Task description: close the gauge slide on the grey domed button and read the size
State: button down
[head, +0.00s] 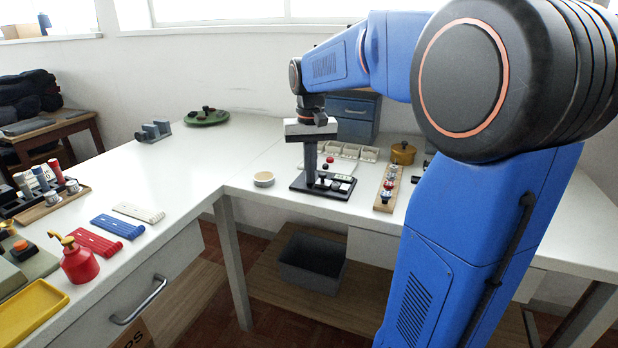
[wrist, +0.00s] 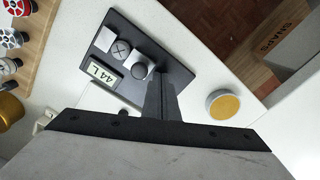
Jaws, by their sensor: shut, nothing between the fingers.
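The gauge (wrist: 178,72) is a dark plate with pale blocks; the head view shows it on the table (head: 300,184). I cannot tell for sure whether that block touches the button. A small display (wrist: 104,74) shows slanted characters like "44L"; the reading is uncertain. The fingers hide part of the plate. In the head view my gripper (head: 310,182) stands over the gauge.
A round dish with tan contents (wrist: 224,105) stands right of the gauge, near the table edge. A wooden rack of spools (head: 386,188) stands on the other side, with a brass pot (head: 402,153) behind. White trays (head: 350,151) lie behind the gauge. Table left of the dish is clear.

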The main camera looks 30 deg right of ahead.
notch_tip(320, 180, up, 7)
dwell(0.9)
dwell(0.4)
